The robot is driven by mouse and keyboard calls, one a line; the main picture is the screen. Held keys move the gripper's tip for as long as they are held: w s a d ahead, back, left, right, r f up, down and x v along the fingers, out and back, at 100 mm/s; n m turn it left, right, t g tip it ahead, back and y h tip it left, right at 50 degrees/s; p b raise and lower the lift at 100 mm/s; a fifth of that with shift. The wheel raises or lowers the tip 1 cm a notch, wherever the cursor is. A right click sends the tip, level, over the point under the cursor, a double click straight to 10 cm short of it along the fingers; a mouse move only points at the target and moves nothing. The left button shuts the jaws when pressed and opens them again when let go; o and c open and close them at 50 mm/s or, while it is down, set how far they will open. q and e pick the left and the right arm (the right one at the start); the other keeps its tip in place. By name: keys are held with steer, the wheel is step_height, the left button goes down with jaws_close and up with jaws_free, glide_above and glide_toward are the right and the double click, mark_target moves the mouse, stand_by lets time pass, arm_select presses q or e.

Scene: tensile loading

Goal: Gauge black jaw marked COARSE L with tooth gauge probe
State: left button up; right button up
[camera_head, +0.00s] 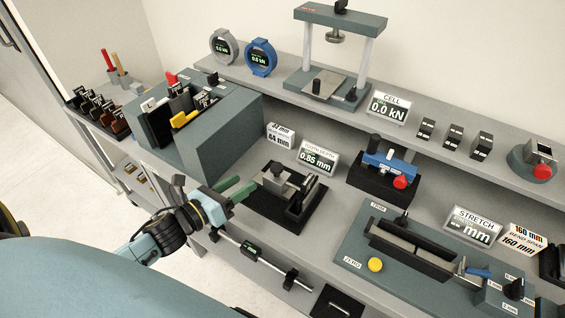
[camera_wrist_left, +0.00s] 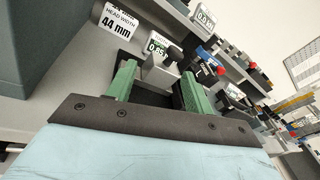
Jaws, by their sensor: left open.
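My left gripper (camera_head: 238,188) has green fingers and is open and empty, just left of a black-based fixture (camera_head: 277,210). In the left wrist view the open left gripper (camera_wrist_left: 157,82) has the fixture's grey block and black knob (camera_wrist_left: 158,72) showing between and beyond its fingers. A display reading 0.85 mm (camera_head: 318,158) stands behind the fixture. A blue device with a red knob (camera_head: 388,168) sits on a black base to the right; I cannot tell which one is the probe. Several dark jaws with labels (camera_head: 95,104) stand in a rack at far left; COARSE L is not readable.
A large grey-green block with a slotted holder (camera_head: 222,140) stands left of the fixture. A stretch rig (camera_head: 410,250) fills the right front. A rod-like tool (camera_head: 262,258) lies below, near the front. A press (camera_head: 335,60) stands on the upper shelf (camera_head: 440,155).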

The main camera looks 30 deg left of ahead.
mark_target(284, 180)
arm_select(q)
steer(key=w+d+m+h, duration=0.1)
steer(key=w+d+m, duration=0.1)
steer(key=w, duration=0.1)
steer(key=w+d+m+h+p, duration=0.1)
steer(key=w+d+m, duration=0.1)
steer(key=w, duration=0.2)
steer(key=w+d+m+h, duration=0.1)
steer(key=w+d+m, duration=0.1)
steer(key=w, duration=0.2)
steer(key=shift+d+r+m+h, duration=0.15)
steer(key=shift+r+m+h, duration=0.15)
jaws_close()
steer(key=a+b, duration=0.1)
steer(key=a, duration=0.3)
steer(key=shift+w+f, duration=0.1)
steer(key=shift+a, duration=0.1)
